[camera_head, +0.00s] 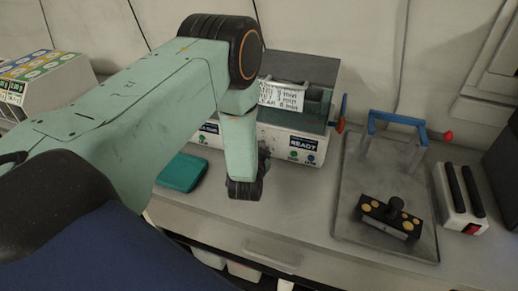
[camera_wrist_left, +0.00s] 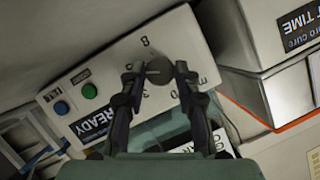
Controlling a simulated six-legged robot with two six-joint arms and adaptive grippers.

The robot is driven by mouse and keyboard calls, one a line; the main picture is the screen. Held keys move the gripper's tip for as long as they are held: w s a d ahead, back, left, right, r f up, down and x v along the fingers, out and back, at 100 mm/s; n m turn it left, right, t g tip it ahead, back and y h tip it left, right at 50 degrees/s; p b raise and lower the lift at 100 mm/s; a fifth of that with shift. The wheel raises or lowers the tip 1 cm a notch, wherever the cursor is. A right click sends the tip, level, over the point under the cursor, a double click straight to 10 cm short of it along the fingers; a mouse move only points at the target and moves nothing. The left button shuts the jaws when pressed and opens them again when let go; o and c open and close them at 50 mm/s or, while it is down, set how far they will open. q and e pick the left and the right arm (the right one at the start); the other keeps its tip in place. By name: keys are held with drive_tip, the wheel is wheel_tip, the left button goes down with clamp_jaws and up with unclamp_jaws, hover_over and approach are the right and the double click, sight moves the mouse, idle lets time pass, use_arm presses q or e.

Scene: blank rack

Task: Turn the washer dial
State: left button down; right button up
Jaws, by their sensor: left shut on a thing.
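The washer (camera_head: 272,137) is a white box with an open top, a "READY" label and small round buttons on its front. In the left wrist view its front panel (camera_wrist_left: 110,68) appears tilted. The dial (camera_wrist_left: 158,69) is a dark round knob with printed numbers around it, including 8 and 0. My left gripper (camera_wrist_left: 158,77) has one finger on each side of the dial and is shut on it. In the head view my left arm hides the dial and most of the gripper. My right gripper is in neither view.
A metal tray (camera_head: 345,222) right of the washer holds a blue frame (camera_head: 398,119) and a black block with yellow discs (camera_head: 389,217). A white device with black bars (camera_head: 453,203) stands further right. A teal case (camera_head: 181,173) lies left of the washer.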

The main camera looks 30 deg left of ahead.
use_arm(q)
drive_tip(key=shift+w+r, duration=0.15)
idle(0.4)
drive_tip(key=c, duration=1)
unclamp_jaws()
drive_tip(key=shift+s, duration=0.2)
drive_tip(key=v, duration=1.1)
drive_tip(key=shift+s+d, duration=0.3)
drive_tip(key=shift+d, duration=0.05)
